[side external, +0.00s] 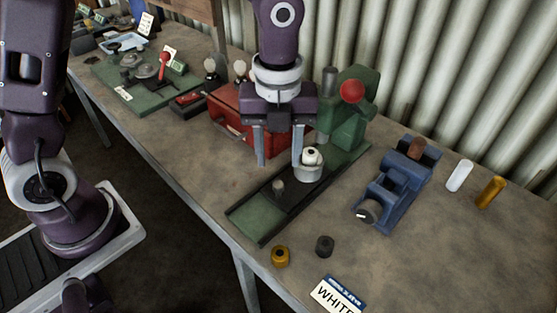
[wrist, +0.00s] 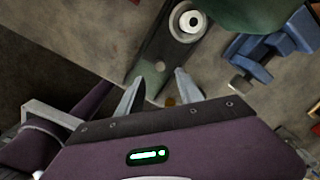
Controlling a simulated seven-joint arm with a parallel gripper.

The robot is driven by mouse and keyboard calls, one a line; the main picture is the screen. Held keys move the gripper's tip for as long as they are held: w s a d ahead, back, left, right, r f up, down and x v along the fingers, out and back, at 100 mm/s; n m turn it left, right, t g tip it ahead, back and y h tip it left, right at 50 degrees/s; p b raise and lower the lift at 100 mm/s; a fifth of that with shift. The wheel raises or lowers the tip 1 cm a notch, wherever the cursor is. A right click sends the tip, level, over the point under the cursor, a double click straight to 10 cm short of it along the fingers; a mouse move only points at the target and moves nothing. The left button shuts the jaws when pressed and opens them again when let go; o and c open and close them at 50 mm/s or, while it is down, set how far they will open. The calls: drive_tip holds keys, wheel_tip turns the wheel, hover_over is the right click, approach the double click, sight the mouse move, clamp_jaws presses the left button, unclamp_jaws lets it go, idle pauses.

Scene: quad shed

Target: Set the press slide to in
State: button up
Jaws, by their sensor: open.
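The green press (side external: 345,125) with a red ball knob (side external: 351,91) stands behind my gripper, at the far end of a long green base. Its dark slide (side external: 297,194) lies along this base and carries a small grey knob (side external: 278,187). A light metal cup (side external: 308,173) holding a white ringed part (side external: 312,156) sits on the slide towards the press. In the wrist view the slide knob (wrist: 159,65) shows just beyond my fingertips, and the white part (wrist: 190,21) is higher up. My gripper (side external: 278,162) is open and empty, pointing down above the slide.
A blue vise (side external: 398,187) stands to the right, with white (side external: 459,175) and yellow (side external: 490,191) cylinders beyond. A yellow nut (side external: 280,256) and dark piece (side external: 324,246) lie in front. A red toolbox (side external: 240,118) is close behind my gripper's left side.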

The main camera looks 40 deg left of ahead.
sight(279, 183)
drive_tip(key=f+n+h, duration=0.1)
drive_tip(key=f+n, duration=0.1)
drive_tip(key=n, duration=0.2)
drive_tip(key=f+n+t+h, duration=0.1)
drive_tip(key=f+n, duration=0.2)
drive_tip(key=n, duration=0.2)
drive_tip(key=f+n+h, duration=0.2)
drive_tip(key=n, duration=0.2)
drive_tip(key=shift+s+a+f+n+t, duration=0.1)
drive_tip(key=shift+a+f+n+t, duration=0.05)
drive_tip(key=shift+a+n+t, duration=0.2)
drive_tip(key=shift+d, duration=0.1)
clamp_jaws()
idle(0.9)
